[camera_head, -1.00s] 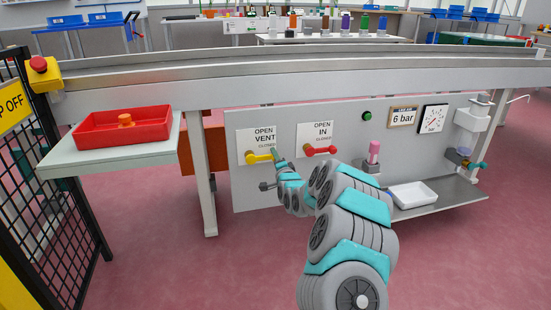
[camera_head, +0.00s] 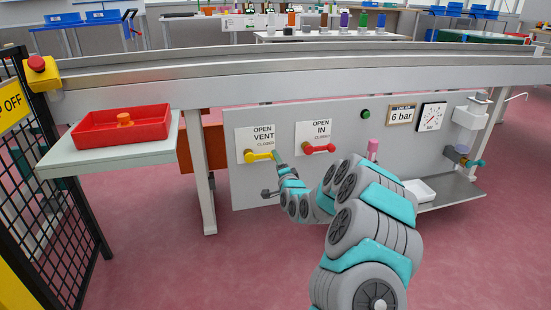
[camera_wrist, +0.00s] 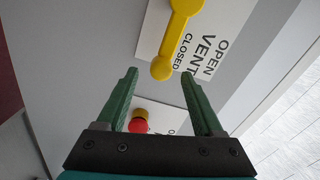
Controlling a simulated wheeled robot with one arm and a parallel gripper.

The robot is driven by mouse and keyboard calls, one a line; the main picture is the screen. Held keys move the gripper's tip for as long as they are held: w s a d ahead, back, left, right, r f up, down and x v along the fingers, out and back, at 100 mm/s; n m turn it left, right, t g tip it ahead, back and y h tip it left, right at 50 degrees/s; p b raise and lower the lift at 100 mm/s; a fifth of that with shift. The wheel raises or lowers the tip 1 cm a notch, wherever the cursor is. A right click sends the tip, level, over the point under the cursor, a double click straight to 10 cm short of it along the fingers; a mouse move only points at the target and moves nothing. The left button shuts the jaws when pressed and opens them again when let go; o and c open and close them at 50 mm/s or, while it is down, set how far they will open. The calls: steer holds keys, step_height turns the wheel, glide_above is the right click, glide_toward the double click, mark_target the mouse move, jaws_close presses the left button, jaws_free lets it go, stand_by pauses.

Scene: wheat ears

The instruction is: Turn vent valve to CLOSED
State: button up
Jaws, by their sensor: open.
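The vent valve's yellow handle (camera_head: 260,156) is on the grey panel below the "OPEN VENT CLOSED" label (camera_head: 256,138). It points right, roughly level, with its end near the word CLOSED. My gripper (camera_head: 277,156) is at the handle's right end, its fingers partly hidden by their small size there. In the wrist view, my open green fingers (camera_wrist: 160,73) point at the panel. The handle's yellow rounded end (camera_wrist: 161,68) appears between the fingertips, without visible contact. I cannot tell how deep it sits between them.
The red IN valve handle (camera_head: 319,149) is just right of my gripper. It also shows between my fingers in the wrist view (camera_wrist: 138,125). A red tray (camera_head: 122,124) stands on a side table at left. A black fence (camera_head: 50,190) stands far left.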

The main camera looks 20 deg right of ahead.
steer(key=shift+s, duration=1.5)
